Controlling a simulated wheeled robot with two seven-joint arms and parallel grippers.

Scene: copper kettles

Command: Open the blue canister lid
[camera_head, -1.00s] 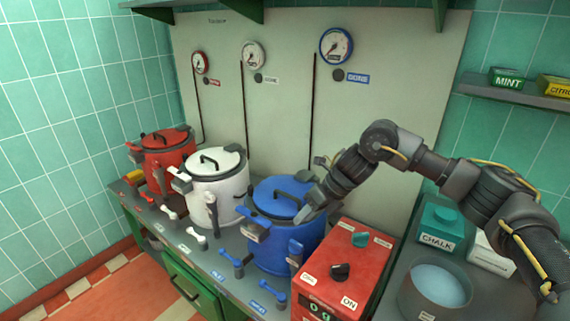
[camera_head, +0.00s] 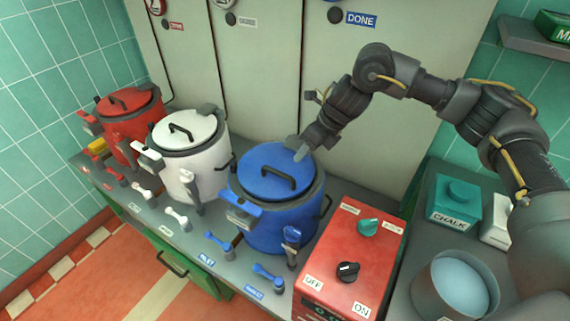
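The blue canister (camera_head: 280,222) stands on the counter with its blue lid (camera_head: 262,165) on top. The lid looks seated and has a dark arched handle. A blue latch part (camera_head: 240,213) sits on its front left rim. My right gripper (camera_head: 299,152) is at the lid's far right rim, pointing down. I cannot tell whether it touches the rim, and its finger gap is not clear. My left gripper is not in view.
A white canister (camera_head: 192,170) and a red canister (camera_head: 130,127) stand to the left. Blue levers (camera_head: 219,241) lie in front.

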